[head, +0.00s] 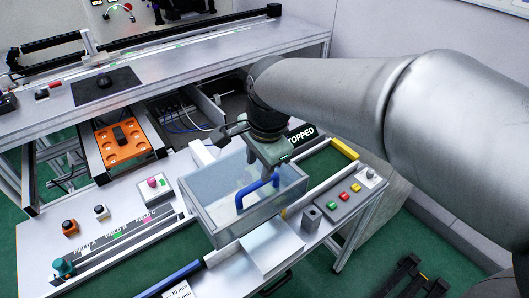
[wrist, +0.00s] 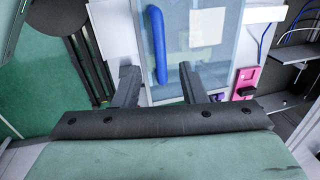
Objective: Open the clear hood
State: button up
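The clear hood (head: 205,215) is a see-through box with grey edges, sitting low on the front bench. A blue bar handle (head: 258,189) is on its top; the handle also shows in the wrist view (wrist: 157,45). My gripper (head: 272,170) is over the hood at the handle's far end. In the wrist view my gripper (wrist: 158,72) is open, its two dark fingers apart. The handle's near end lies between them, with a gap visible on each side. I cannot tell how deep the fingers reach around the handle. A white sheet (wrist: 207,27) shows beneath the clear panel.
Several knobs line the bench to the left, and an orange plate (head: 121,143) lies behind. A raised rear bench (head: 180,65) spans the back. The space above the hood's left side is clear.

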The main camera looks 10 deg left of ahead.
aim_at(256, 184)
jog(key=f, duration=0.4)
jog(key=w+a+f, duration=0.1)
jog(key=f, duration=0.2)
grip_shut()
